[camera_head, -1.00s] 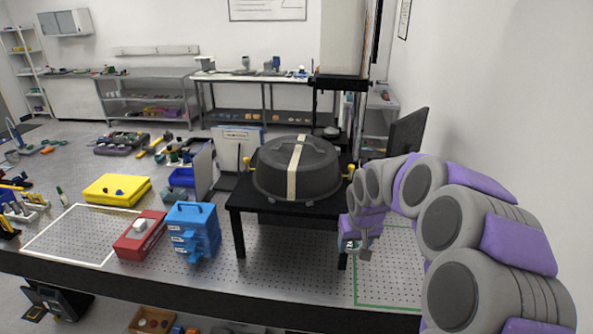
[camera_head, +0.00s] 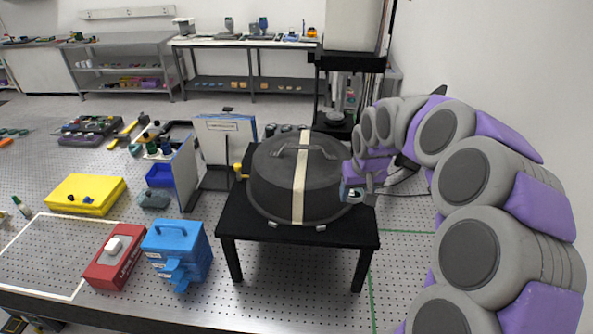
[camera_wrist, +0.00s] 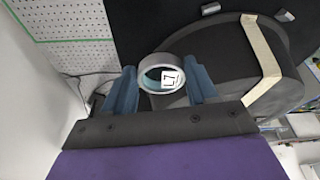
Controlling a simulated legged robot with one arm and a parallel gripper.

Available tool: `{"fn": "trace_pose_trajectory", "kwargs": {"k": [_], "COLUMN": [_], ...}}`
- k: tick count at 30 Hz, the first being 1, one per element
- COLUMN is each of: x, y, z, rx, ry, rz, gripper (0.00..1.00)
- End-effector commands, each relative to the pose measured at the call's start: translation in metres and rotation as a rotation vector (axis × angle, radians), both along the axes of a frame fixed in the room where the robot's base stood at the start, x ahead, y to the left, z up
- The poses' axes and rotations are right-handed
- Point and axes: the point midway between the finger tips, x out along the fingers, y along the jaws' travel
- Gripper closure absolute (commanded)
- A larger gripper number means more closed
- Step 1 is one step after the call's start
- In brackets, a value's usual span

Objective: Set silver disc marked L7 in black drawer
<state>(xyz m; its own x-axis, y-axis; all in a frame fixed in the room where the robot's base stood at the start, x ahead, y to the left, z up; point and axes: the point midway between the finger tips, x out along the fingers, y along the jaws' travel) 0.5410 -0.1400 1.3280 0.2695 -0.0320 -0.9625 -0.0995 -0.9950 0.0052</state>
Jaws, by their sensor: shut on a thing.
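My gripper (camera_wrist: 163,88) is shut on the silver disc marked L7 (camera_wrist: 166,61); in the wrist view the disc sits between the two blue-grey fingers with its L7 label showing. In the head view my gripper (camera_head: 357,194) is at the right edge of a black table (camera_head: 228,228), beside the large dark domed lid (camera_head: 278,188). The disc is small there and partly hidden by the gripper. I cannot make out a black drawer clearly in either view.
The domed lid with a cream strap (camera_head: 300,180) fills most of the black table. A blue drawer box (camera_head: 177,245), a red box (camera_head: 116,262) and a yellow case (camera_head: 86,193) stand to the left. A white wall is close on the right.

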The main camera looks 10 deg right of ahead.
Motion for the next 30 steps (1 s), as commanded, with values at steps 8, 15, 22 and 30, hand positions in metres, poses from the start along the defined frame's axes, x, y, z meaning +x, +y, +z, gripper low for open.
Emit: {"fn": "trace_pose_trajectory", "kwargs": {"k": [8,15,22,30], "x": [0.003,0.003,0.004,0.004], "y": [0.000,0.000,-0.001,0.000], "z": [-0.026,-0.064,-0.089,-0.101], "rx": [0.000,0.001,-0.001,0.000], "ry": [0.004,0.006,0.005,0.001], "rz": [0.000,0.000,-0.002,-0.001], "gripper": [0.74,0.74,0.74,0.74]}}
